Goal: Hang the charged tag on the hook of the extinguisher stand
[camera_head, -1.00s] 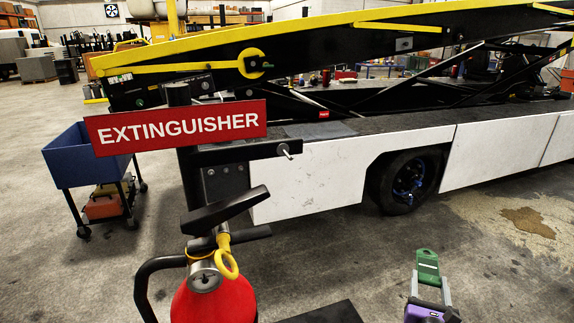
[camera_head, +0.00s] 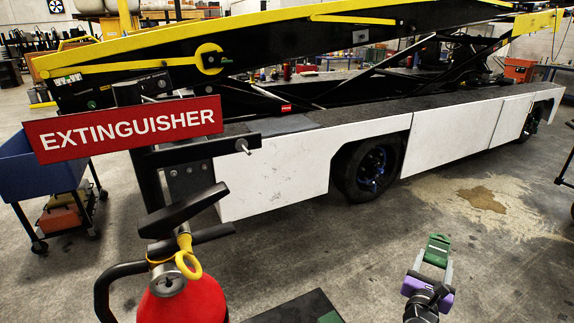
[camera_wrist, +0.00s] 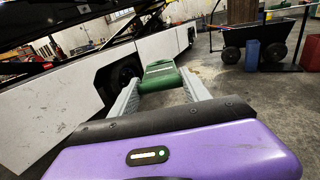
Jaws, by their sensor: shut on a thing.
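My gripper (camera_head: 432,262) is at the lower right of the head view, shut on a green tag (camera_head: 438,246). The tag also shows between the fingertips in the wrist view (camera_wrist: 161,76). The extinguisher stand has a red sign (camera_head: 124,128) reading EXTINGUISHER. A dark bar below the sign ends in a short metal peg, the hook (camera_head: 242,147), with nothing hanging on it. The gripper is apart from the hook, to its right and lower in the picture. A red extinguisher (camera_head: 180,300) with a black handle and yellow ring stands below the sign. Any writing on the tag is unreadable.
The belt loader (camera_head: 270,175), with white side panels and a black wheel (camera_head: 370,172), fills the back. A blue cart (camera_head: 40,165) stands at left. In the wrist view, a black cart (camera_wrist: 262,35) stands at upper right. Floor right of the gripper is clear.

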